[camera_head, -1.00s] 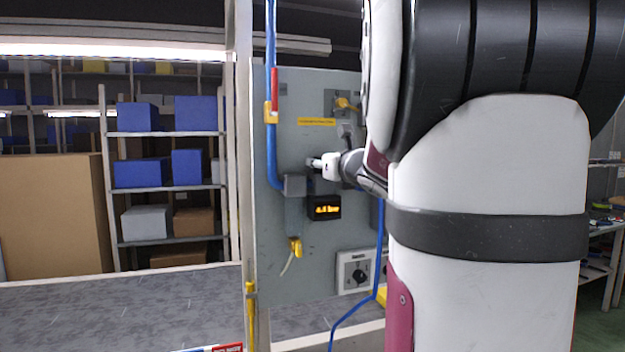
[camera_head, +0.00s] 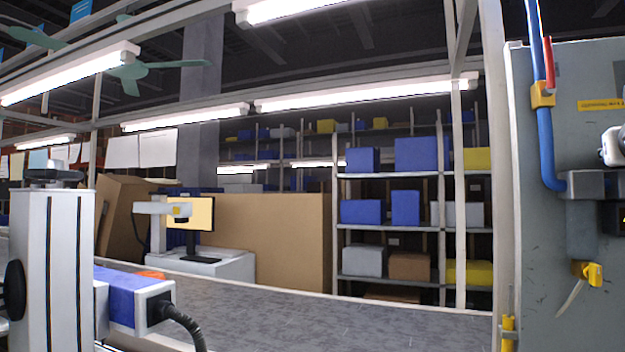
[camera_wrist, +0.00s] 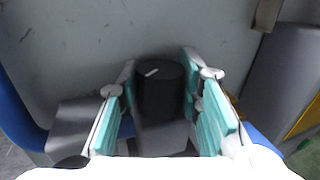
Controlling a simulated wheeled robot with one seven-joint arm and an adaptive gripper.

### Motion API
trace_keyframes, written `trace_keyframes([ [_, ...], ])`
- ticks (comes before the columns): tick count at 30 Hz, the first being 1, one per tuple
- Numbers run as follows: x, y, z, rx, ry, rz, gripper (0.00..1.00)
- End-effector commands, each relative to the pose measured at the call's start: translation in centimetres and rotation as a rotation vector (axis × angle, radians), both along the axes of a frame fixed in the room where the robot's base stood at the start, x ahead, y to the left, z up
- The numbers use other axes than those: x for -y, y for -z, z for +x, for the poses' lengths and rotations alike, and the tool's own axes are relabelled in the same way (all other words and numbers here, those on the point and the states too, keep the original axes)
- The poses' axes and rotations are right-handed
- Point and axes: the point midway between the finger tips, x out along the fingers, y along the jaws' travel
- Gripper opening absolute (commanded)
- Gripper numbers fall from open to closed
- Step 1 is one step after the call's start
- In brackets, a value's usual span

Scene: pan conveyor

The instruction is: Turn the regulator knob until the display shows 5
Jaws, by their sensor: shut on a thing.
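The regulator knob (camera_wrist: 160,88) is black with a short white line on its top face, tilted up to the right in the wrist view. My gripper (camera_wrist: 160,72) has its teal-padded fingers on both sides of the knob and is shut on it. Part of my gripper (camera_head: 613,146) also shows at the right edge of the head view, at the grey panel (camera_head: 535,230). The display (camera_head: 620,218) is cut off at that edge, so its reading cannot be seen.
A blue pipe (camera_head: 545,140) and a yellow-handled valve (camera_head: 592,275) are on the panel. A grey conveyor surface (camera_head: 330,318) runs to the left. A blue and white machine (camera_head: 125,295) stands at lower left, with shelves of boxes (camera_head: 395,210) behind.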

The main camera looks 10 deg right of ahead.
Motion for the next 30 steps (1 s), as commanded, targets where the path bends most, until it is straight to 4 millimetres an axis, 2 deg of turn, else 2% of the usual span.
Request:
trace_keyframes([
  [18, -0.12, -0.07, 0.19, 0.0, 0.02, -0.001, 0.04],
  [19, -0.13, -0.07, 0.2, 0.0, 0.02, -0.001, 0.34],
  [20, -0.12, -0.07, 0.19, 0.0, 0.02, -0.001, 0.41],
  [30, -0.15, -0.06, 0.02, 0.001, 0.022, -0.001, 0.42],
])
